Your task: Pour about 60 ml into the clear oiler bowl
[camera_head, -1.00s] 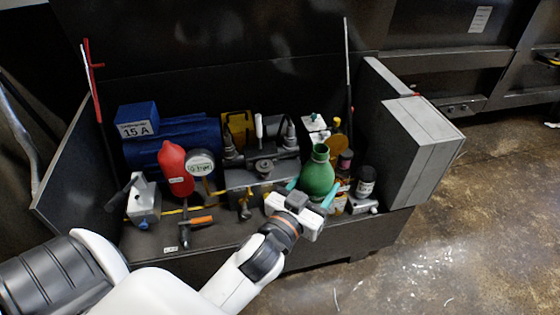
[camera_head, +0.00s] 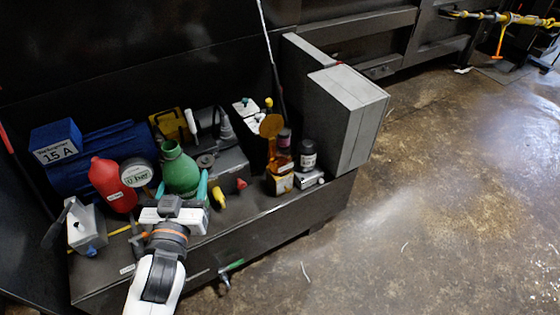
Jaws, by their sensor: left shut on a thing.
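My left gripper (camera_head: 181,191) is shut on a green bottle (camera_head: 181,170) with an open-looking neck. The bottle is roughly upright in front of the grey block, beside the round dial gauge (camera_head: 136,173). I cannot pick out the clear oiler bowl with certainty. A small white unit with green and yellow knobs (camera_head: 247,112) stands at the back, right of the middle. An amber bottle (camera_head: 279,161) with a dark cap stands on the right of the bench. My right gripper is not in view.
A red bottle (camera_head: 108,183) and a blue box (camera_head: 55,142) stand left. A dark jar (camera_head: 307,156) and a grey cabinet (camera_head: 349,112) stand right. A green-handled part (camera_head: 232,265) is at the front. Open floor (camera_head: 450,210) lies right.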

